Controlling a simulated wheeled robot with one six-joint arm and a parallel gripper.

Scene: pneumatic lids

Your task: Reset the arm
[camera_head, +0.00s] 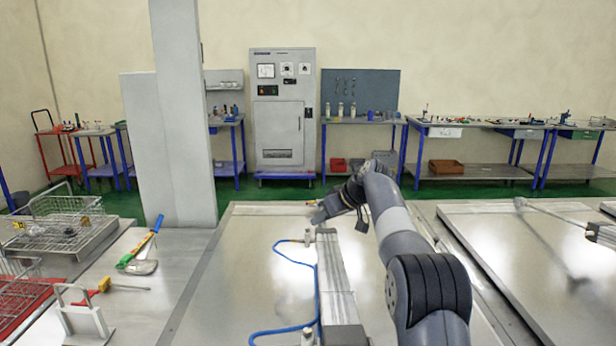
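My grey arm rises from the lower right and bends at its top near the middle of the picture. My gripper (318,215) is at the end of the dark wrist, pointing left and slightly down. It is just above or behind the far end of a long metal bar (338,275); I cannot tell whether they touch. The fingers are small and dark, so I cannot see whether they are open or shut. No held object can be made out. The bar runs along a shiny metal lid (245,260).
A blue hose (283,328) loops left of the bar. A second metal panel (520,250) lies right. A grey pillar (182,120) stands left. A worktop with a green-handled tool (140,245), yellow screwdriver (105,285) and wire baskets (65,225) is at left. A cabinet (283,115) and workbenches line the wall.

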